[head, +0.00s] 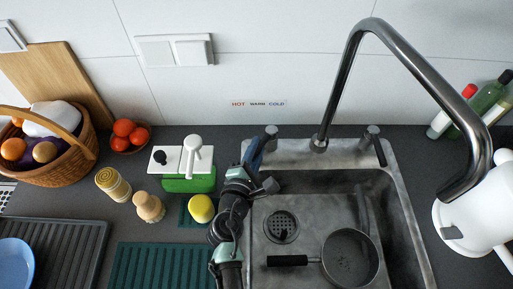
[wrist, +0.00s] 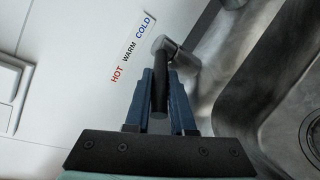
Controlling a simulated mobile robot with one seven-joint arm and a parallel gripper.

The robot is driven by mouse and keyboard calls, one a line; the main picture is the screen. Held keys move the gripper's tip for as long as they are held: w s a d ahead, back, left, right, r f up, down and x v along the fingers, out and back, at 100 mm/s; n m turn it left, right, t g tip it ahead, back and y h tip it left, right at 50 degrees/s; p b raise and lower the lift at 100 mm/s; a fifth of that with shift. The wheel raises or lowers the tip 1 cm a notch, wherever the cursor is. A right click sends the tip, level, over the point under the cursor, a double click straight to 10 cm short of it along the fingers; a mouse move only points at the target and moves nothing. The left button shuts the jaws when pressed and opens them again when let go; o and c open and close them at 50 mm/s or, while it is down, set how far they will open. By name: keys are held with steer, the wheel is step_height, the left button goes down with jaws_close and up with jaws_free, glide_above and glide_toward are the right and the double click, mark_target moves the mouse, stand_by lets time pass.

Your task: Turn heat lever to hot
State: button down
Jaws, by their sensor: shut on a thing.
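The heat lever (head: 271,131) is a metal knob with a dark handle at the back left corner of the sink, left of the faucet. In the wrist view its black handle (wrist: 159,92) runs from the metal knob down between the blue fingers. My gripper (head: 254,158) is shut on this handle, and it also shows in the wrist view (wrist: 161,98). A HOT WARM COLD label (head: 258,104) is on the wall behind, with HOT at the left in the head view.
A tall faucet (head: 345,90) rises right of the lever. A second knob (head: 373,131) with a dark handle stands at the back right. The sink (head: 330,182) holds a pan (head: 349,258). A soap dispenser (head: 194,156) and yellow sponge (head: 201,209) are left of my arm.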

steer(key=shift+w+a+f+m+h+b, duration=0.15)
steer(key=shift+a+m+h+b, duration=0.2)
steer(key=shift+b, duration=0.3)
steer(key=shift+w+m+g+h+b, duration=0.1)
steer(key=shift+m+g+h+b, duration=0.25)
steer(key=shift+h, duration=0.2)
steer(key=c, duration=0.8)
jaws_free()
steer(key=shift+o, duration=0.2)
steer(key=b+v, duration=0.1)
steer(key=v, duration=1.2)
